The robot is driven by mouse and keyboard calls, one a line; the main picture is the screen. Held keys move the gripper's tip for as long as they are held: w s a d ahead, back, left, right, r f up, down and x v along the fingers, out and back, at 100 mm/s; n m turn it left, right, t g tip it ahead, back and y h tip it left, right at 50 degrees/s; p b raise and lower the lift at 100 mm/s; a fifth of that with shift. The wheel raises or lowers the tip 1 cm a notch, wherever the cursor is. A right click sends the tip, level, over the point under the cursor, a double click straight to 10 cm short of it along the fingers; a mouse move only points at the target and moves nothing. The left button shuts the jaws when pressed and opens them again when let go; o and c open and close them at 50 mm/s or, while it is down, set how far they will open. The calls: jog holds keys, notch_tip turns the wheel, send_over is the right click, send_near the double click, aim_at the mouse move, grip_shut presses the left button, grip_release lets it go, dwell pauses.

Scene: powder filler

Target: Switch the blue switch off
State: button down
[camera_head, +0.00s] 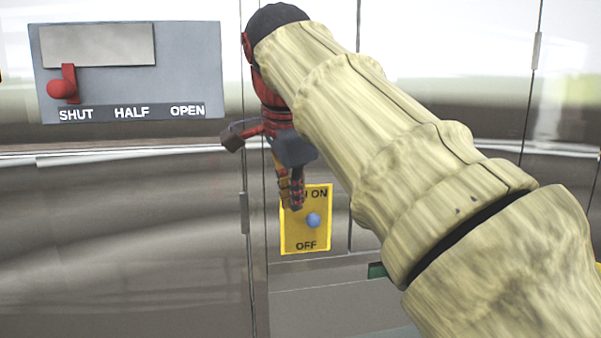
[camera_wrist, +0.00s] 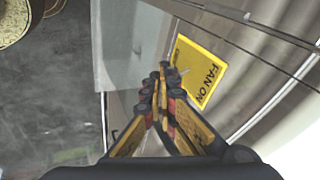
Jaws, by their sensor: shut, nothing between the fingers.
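The blue switch (camera_head: 313,220) is a small round knob on a yellow plate (camera_head: 291,236). The plate has ON lettering at the top and OFF at the bottom. The knob sits right of the plate's middle, between the two labels. My gripper (camera_head: 291,203) is shut and empty, pointing down in front of the plate's upper left, up and left of the knob. I cannot tell whether it touches the plate. The knob is hidden or unclear in that view.
A grey panel (camera_head: 190,60) with a red lever (camera_head: 62,87) at SHUT, beside HALF and OPEN, is at upper left. Shiny metal doors (camera_head: 120,240) with hinges (camera_head: 244,213) surround the plate. A green part (camera_head: 376,270) shows at lower right, partly behind my arm.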

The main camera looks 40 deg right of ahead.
aim_at(313, 216)
notch_tip(313, 216, up, 7)
jog(key=d+m+p, duration=0.2)
jog(key=m, duration=0.1)
jog(key=shift+s+d+h, duration=0.2)
jog(key=shift+h, duration=0.1)
jog(key=shift+r, duration=0.1)
jog(key=x, duration=0.7)
jog(key=p+x, duration=0.1)
jog(key=x, duration=0.6)
jog(key=shift+s, duration=0.2)
jog(key=shift+f+b, duration=0.2)
jog(key=shift+b, duration=0.1)
jog(key=shift+s+a+f+b, duration=0.15)
jog(key=shift+b, duration=0.55)
